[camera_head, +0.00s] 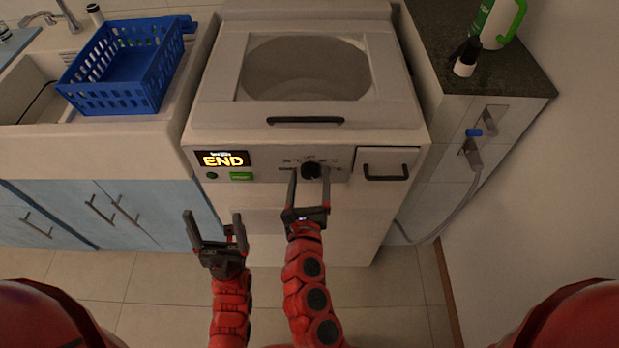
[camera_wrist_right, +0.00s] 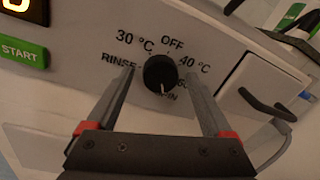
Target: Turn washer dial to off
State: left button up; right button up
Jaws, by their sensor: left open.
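The washer (camera_head: 210,140) stands in the middle with its display (camera_head: 222,159) reading "END". Its black round dial (camera_head: 311,170) is on the front panel and also shows in the right wrist view (camera_wrist_right: 160,73). The dial's white mark points down, toward the partly hidden "SPIN" label; "OFF" (camera_wrist_right: 172,43) is printed above the dial. My right gripper (camera_head: 309,174) has its fingers on either side of the dial, with small gaps showing between fingers and dial in the wrist view. My left gripper (camera_head: 213,215) is open and empty, low in front of the washer's left part.
A green start button (camera_head: 241,176) is left of the dial, and a drawer with a black handle (camera_head: 386,174) is to its right. A blue basket (camera_head: 125,70) sits over the sink at left. A dark counter (camera_head: 505,75) with bottles stands at right.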

grip_shut()
